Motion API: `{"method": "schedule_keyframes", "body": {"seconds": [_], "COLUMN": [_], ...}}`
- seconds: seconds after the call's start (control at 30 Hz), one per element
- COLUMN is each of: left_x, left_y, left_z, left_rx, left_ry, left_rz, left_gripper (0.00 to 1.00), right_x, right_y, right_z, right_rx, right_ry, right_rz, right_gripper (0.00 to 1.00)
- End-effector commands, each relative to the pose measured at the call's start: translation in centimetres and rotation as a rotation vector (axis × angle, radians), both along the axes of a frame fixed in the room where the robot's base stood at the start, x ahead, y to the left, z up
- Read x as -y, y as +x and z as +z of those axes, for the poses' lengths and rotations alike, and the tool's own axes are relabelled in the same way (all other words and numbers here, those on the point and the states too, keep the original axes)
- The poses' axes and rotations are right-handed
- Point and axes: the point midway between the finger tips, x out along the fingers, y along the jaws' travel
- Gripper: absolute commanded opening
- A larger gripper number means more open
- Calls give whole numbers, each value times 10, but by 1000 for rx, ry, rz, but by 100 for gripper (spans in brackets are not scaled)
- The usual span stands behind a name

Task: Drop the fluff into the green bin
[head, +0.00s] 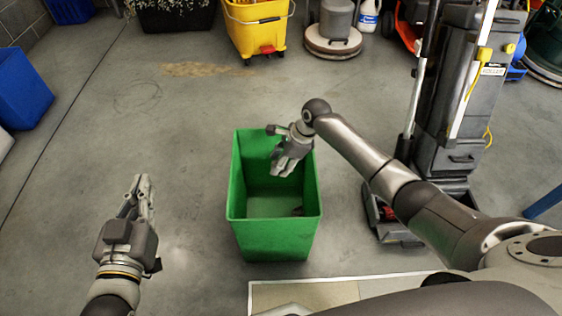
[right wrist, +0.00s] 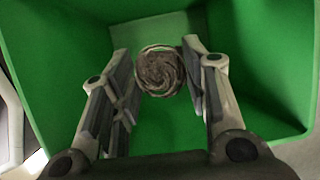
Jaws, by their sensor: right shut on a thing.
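The green bin (head: 273,238) stands open on the floor in the middle of the head view. Its green walls (right wrist: 265,55) fill much of the right wrist view. My right gripper (head: 284,168) reaches into the bin's opening from the right, fingers pointing down. In the right wrist view, the fluff (right wrist: 160,70), a round grey-brown swirl, sits between the fingertips of my right gripper (right wrist: 160,68), which is shut on it. The head view does not show the fluff clearly. My left gripper (head: 144,186) is left of the bin, above bare floor, with nothing visible in it.
A small reddish-brown thing (head: 298,211) shows low inside the bin. A grey upright cleaning machine (head: 455,120) stands to the right. A yellow bucket (head: 258,30) and a floor polisher (head: 333,30) stand at the back. A blue bin (head: 22,90) is at left. Floor left of the bin is clear.

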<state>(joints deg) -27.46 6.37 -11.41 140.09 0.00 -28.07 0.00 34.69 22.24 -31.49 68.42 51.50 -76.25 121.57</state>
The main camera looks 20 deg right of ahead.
Motion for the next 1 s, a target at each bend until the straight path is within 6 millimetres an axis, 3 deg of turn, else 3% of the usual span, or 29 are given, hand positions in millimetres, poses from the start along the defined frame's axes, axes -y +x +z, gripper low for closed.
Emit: {"method": "schedule_keyframes", "body": {"seconds": [0.27,0.3,0.47,0.83,1.0], "left_x": [0,0,0,0,0], "left_y": [0,0,0,0,0], "left_z": [1,1,1,1,1], "left_rx": [5,5,5,4,4], "left_ry": [-1,-1,-1,-1,-1], "left_rz": [0,0,0,0,0], "left_gripper": [0,0,0,0,0], "right_x": [0,0,0,1,9], "right_y": [0,0,0,0,-2], "right_z": [0,0,0,2,21], "right_rx": [0,0,0,1,3], "right_ry": [0,0,0,0,0], "right_rz": [0,0,0,0,-1], "right_gripper": [32,46,66,67,67]}}
